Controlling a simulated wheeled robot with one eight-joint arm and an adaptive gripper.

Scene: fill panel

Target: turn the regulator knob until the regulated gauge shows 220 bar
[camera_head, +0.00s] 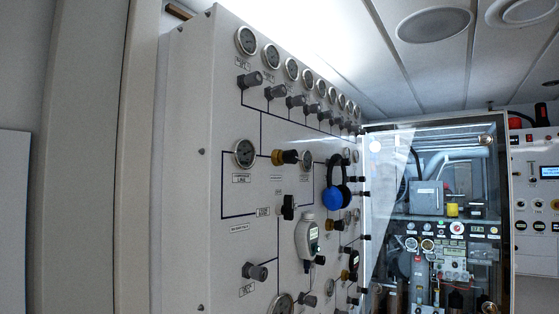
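A light grey fill panel (187,200) stands at a steep angle across the middle of the view. A yellow and black knob (286,157) sits on it between a larger round gauge (244,153) and another gauge (306,159). Similar yellow-based knobs show farther along, one at mid height (335,225) and one lower (350,276). The labels are too small to read, so I cannot tell which is the regulator knob or which gauge is the regulated one. The gauge needles are not readable. My gripper is not in view.
A row of gauges (271,57) with grey knobs (250,79) runs along the panel top. Blue and black headphones (332,198) and a white handheld device (308,237) are on the panel's face. A glass-fronted cabinet (455,220) stands beyond, at right.

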